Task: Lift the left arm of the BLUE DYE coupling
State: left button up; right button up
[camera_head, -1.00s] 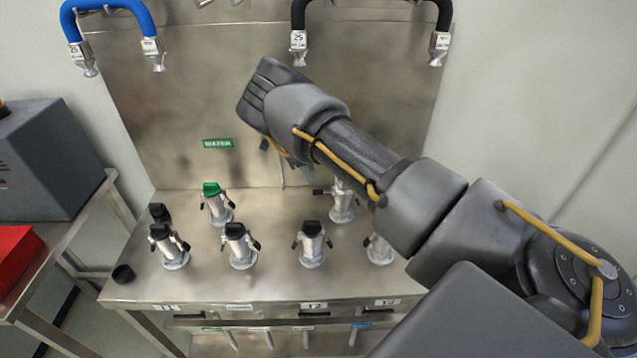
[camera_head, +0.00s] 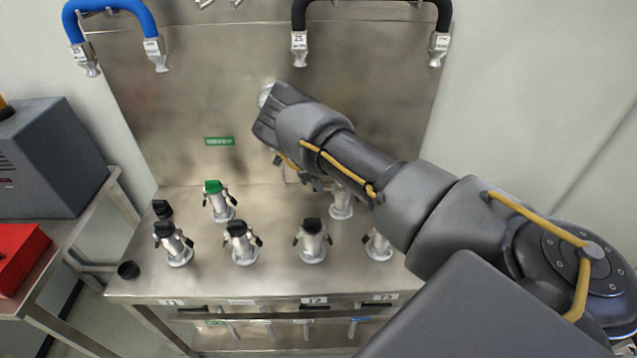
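Several silver couplings with dark side arms stand on the steel bench. I cannot read which one is BLUE DYE. A coupling at the back right (camera_head: 341,204) is partly hidden by my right arm, and a coupling at the front right (camera_head: 379,246) is partly covered by it too. A blue tag (camera_head: 359,321) hangs under the right part of the bench front. My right gripper (camera_head: 292,168) points down behind my wrist, near the back right coupling. Its fingers are mostly hidden, so opening and contact cannot be told. My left gripper is out of view.
A green-capped coupling (camera_head: 218,202) stands at the back left under a green WATER sign (camera_head: 219,141). Blue (camera_head: 112,8) and black (camera_head: 370,3) hoses hang on the back panel. A red box (camera_head: 18,258) is on the left table.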

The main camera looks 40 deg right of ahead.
grip_shut()
jog(key=shift+s+d+r+y+p, duration=0.15)
jog(key=shift+r+y+p, duration=0.15)
jog(key=shift+p, duration=0.15)
jog(key=shift+t+y, duration=0.3)
jog(key=shift+t, duration=0.2)
jog(key=o, duration=0.6)
grip_release()
jog(key=shift+o, duration=0.2)
jog(key=shift+r, duration=0.15)
